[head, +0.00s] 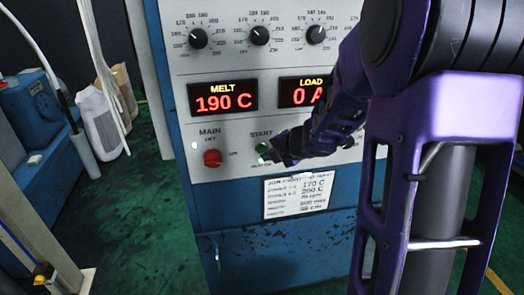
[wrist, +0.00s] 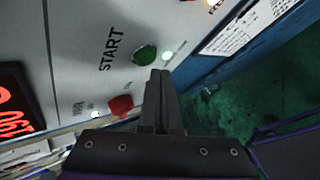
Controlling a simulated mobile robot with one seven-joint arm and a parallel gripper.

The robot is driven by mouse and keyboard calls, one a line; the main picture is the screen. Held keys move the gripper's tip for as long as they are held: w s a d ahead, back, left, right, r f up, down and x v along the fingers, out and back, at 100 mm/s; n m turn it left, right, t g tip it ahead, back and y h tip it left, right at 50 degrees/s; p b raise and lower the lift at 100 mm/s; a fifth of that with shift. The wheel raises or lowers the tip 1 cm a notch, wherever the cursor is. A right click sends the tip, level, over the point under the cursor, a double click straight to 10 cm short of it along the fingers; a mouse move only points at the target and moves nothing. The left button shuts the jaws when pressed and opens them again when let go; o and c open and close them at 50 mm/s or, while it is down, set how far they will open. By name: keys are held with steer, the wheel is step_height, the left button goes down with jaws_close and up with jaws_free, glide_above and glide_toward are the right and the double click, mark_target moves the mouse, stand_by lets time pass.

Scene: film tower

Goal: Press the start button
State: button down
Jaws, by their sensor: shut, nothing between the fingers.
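The green start button (wrist: 145,55) is on the grey control panel, beside the word START, in the wrist view. A small lamp (wrist: 167,55) next to it glows pale green. In the head view the button (head: 262,148) is partly hidden by my gripper (head: 272,156). In the wrist view my gripper (wrist: 160,75) is shut and empty, its tips pointing at the panel. The tips overlap the lower right edge of the button in the picture. I cannot tell whether they touch it.
The red MAIN knob (head: 212,158) is left of the button, with a lit white lamp (head: 194,145) beside it. Above are the MELT display (head: 222,97) reading 190 C, the LOAD display (head: 300,92) and several dials. A white card (head: 298,195) is below.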

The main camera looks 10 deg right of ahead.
steer(key=s, duration=0.5)
steer(key=shift+b, duration=0.35)
steer(key=shift+w, duration=0.1)
stand_by(0.5)
